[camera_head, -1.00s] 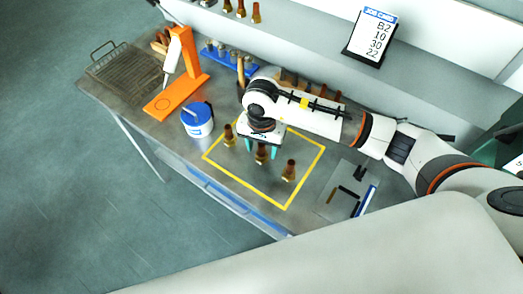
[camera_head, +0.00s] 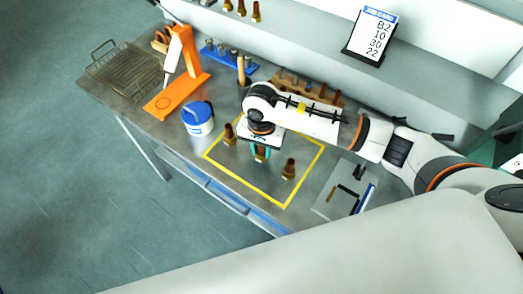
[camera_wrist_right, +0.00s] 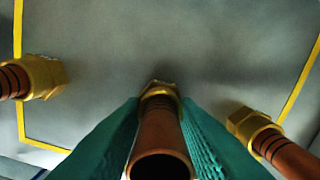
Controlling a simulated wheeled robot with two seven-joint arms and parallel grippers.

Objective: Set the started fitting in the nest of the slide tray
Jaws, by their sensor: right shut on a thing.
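Three fittings, each a brass hex nut with a brown copper tube, stand inside a yellow outline on the bench: left (camera_head: 229,134), middle (camera_head: 260,154) and right (camera_head: 289,169). My right gripper (camera_head: 260,153) points down and is shut on the middle fitting. In the right wrist view its teal fingers (camera_wrist_right: 160,138) press on both sides of the middle fitting's tube (camera_wrist_right: 158,137), with its nut at the bench surface. The left fitting (camera_wrist_right: 42,77) and right fitting (camera_wrist_right: 262,133) stand apart from the fingers. I cannot clearly identify the slide tray's nest. My left gripper is out of view.
A blue-and-white tub (camera_head: 197,121) stands left of the yellow outline. A grey plate (camera_head: 325,206) with dark and blue pieces lies right. A brown rack (camera_head: 322,95) stands behind my arm.

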